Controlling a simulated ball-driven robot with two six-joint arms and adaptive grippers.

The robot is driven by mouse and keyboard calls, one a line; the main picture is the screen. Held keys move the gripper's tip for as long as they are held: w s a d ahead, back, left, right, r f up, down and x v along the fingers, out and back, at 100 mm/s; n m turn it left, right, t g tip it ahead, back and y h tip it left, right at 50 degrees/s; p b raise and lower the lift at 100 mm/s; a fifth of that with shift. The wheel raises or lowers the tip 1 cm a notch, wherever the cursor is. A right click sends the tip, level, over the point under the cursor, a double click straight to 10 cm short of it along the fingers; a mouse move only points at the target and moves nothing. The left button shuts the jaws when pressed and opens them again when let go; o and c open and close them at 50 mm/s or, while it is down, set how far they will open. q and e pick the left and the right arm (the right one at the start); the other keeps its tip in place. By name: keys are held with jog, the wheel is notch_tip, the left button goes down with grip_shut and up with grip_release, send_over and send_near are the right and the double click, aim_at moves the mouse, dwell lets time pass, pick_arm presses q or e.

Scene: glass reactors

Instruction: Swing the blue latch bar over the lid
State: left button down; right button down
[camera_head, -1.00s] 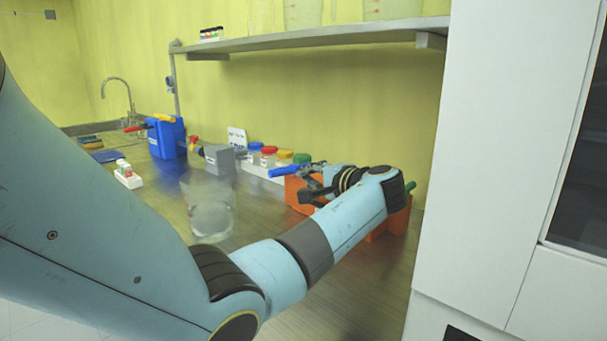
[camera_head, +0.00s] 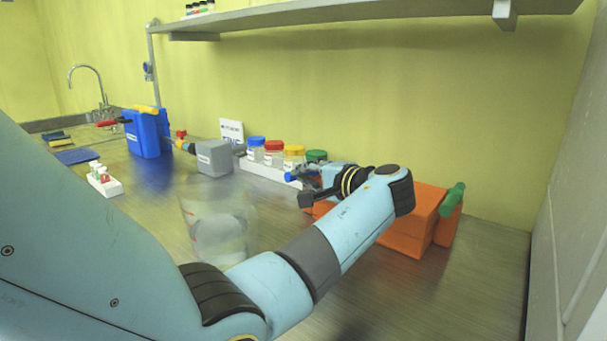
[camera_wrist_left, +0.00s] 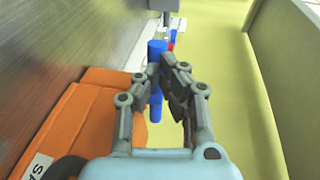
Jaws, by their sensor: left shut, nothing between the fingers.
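An orange box (camera_head: 412,238) stands on the bench at the right, partly hidden behind my left arm. Its orange top, which I take as the lid, also shows in the left wrist view (camera_wrist_left: 85,110). A blue bar (camera_wrist_left: 155,106), which I take as the latch bar, shows beside the box and runs behind my fingers. Only its blue end (camera_head: 291,177) shows in the head view. My left gripper (camera_wrist_left: 161,66) is shut and empty, its fingertips over or against the bar; contact is unclear. It also shows in the head view (camera_head: 305,192). My right gripper is not in view.
A green handle (camera_head: 452,199) sticks up at the box's right end. Jars with coloured lids (camera_head: 273,152) stand in a white rack behind the gripper. A clear beaker (camera_head: 220,225), a grey block (camera_head: 214,158) and a blue container (camera_head: 147,133) stand to the left. A shelf (camera_head: 330,22) hangs above.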

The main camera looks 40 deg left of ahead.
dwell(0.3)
pick_arm(q)
jog(key=shift+s+a+m+t+h+p, duration=0.15)
jog(key=shift+a+m+t+h+p, duration=0.1)
jog(key=shift+a+m+t+p, duration=0.7)
jog(key=shift+s+a+m+t+h+p, duration=0.2)
jog(key=shift+a+m+t+p, duration=0.45)
jog(key=shift+a+t+p, duration=0.5)
jog(key=shift+d, duration=0.1)
jog(key=v, duration=1.2)
jog(key=shift+r, duration=0.2)
